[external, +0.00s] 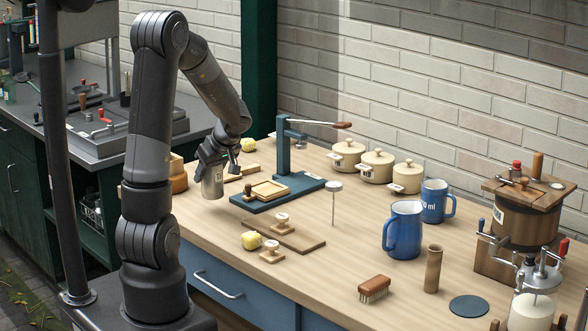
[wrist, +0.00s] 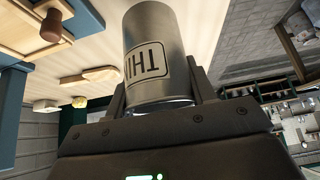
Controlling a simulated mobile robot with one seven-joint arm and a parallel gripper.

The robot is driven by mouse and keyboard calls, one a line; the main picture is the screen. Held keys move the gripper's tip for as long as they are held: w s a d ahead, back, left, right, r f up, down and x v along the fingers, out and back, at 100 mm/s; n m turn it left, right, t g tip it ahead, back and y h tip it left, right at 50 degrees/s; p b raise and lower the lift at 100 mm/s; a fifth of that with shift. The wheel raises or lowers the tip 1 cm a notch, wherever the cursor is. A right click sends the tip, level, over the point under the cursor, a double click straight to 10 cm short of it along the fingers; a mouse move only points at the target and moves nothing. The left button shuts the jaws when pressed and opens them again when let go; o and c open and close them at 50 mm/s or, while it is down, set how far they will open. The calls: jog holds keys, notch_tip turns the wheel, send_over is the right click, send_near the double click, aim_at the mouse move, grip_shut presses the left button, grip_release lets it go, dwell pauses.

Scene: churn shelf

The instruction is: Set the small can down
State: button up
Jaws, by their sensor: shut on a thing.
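In the external view the can hangs below the fingers, roughly upright. I cannot tell for sure whether its base touches the worktop. In the wrist view the can (wrist: 155,50) sits between the two fingers of my gripper (wrist: 160,88), with part of a framed black-on-white label showing.
A blue press (external: 283,155) with a wooden mould stands right of the can. A wooden box (external: 178,172) is to its left. Butter stamps on a board (external: 300,238), blue mugs (external: 403,230), cream pots (external: 377,166) and a churn (external: 525,222) stand farther right.

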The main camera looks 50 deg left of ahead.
aim_at(210, 182)
jog(key=shift+a+f, duration=0.15)
jog(key=shift+f, duration=1.9)
jog(key=shift+f, duration=0.15)
jog(key=o, duration=1)
jog(key=shift+d+r, duration=0.2)
jog(key=shift+r, duration=0.35)
jog(key=v, duration=1.1)
jog(key=shift+d+r, duration=0.15)
